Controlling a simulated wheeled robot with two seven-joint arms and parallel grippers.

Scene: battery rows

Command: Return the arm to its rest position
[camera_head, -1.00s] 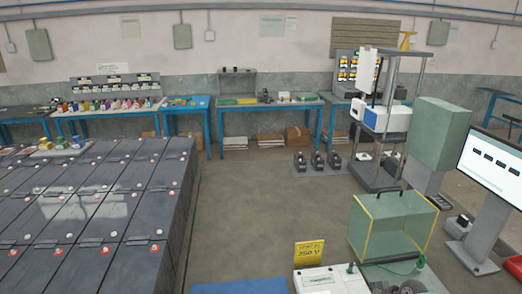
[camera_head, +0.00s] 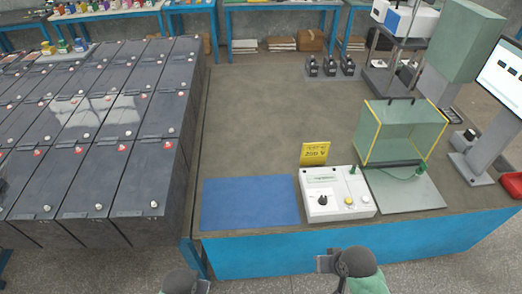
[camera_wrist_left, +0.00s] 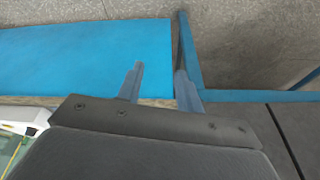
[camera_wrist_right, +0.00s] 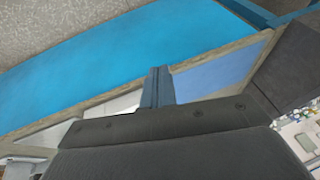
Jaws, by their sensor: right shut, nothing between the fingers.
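My right gripper (camera_wrist_right: 158,86) shows in the right wrist view with its two fingers together and nothing between them. The table's blue front panel, its worn edge and part of the blue mat are beyond it. My left gripper (camera_wrist_left: 157,80) shows in the left wrist view with its fingers apart and empty, in front of the blue panel and a blue table leg. In the head view, parts of both my arms show at the bottom edge, in front of the table (camera_head: 260,120). The fingertips cannot be made out there.
A blue mat (camera_head: 250,203), a white tester box (camera_head: 336,195), a yellow sign (camera_head: 315,153) and a clear green box (camera_head: 402,132) stand on the table. Battery rows (camera_head: 100,130) fill the left. A monitor (camera_head: 500,75) stands at the right. The table's middle is bare.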

